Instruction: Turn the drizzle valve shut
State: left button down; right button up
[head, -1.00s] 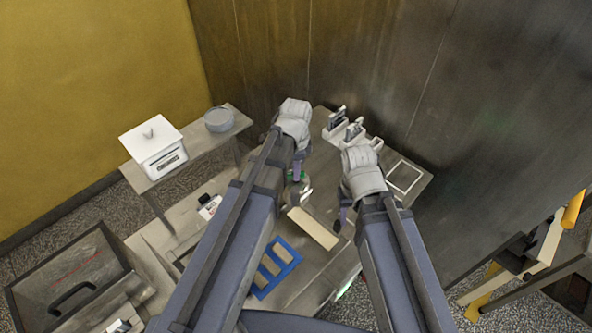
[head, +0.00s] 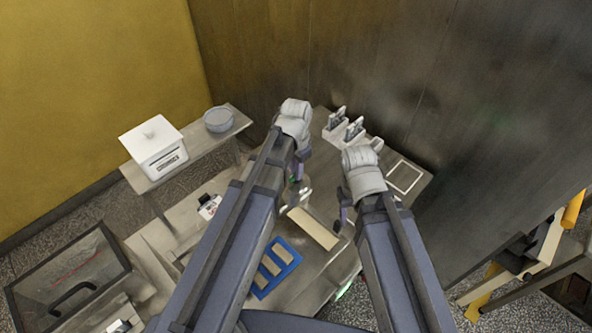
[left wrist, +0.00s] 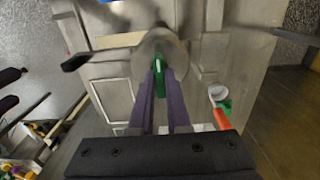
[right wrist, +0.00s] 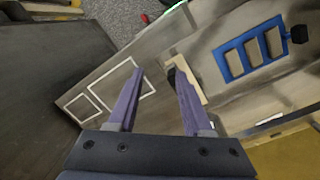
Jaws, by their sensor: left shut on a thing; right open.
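The drizzle valve shows in the left wrist view as a green handle (left wrist: 158,78) in front of a round grey body (left wrist: 172,48). My left gripper (left wrist: 159,88) is shut on the green handle, its purple fingers on either side of it. In the head view my left gripper (head: 297,188) points down over the bench, and its arm hides most of the valve. My right gripper (head: 343,215) is open and empty above the bench, right of the left one. Its spread fingers show in the right wrist view (right wrist: 155,80).
A pale board (head: 314,228) and a blue frame with slots (head: 276,267) lie on the bench. White holders (head: 345,128) stand at the back. A red-handled part with green (left wrist: 222,112) is right of the left gripper. A white box (head: 154,148) and grey round tin (head: 218,119) sit on the left shelf.

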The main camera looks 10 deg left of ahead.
dwell(0.5)
pick_arm(q)
jog(key=c, duration=0.9)
grip_release()
jog(key=shift+r, duration=0.2)
notch_tip(320, 180, up, 8)
jog(key=p, duration=0.8)
jog(key=shift+f, duration=0.25)
jog(key=shift+s+f, duration=0.1)
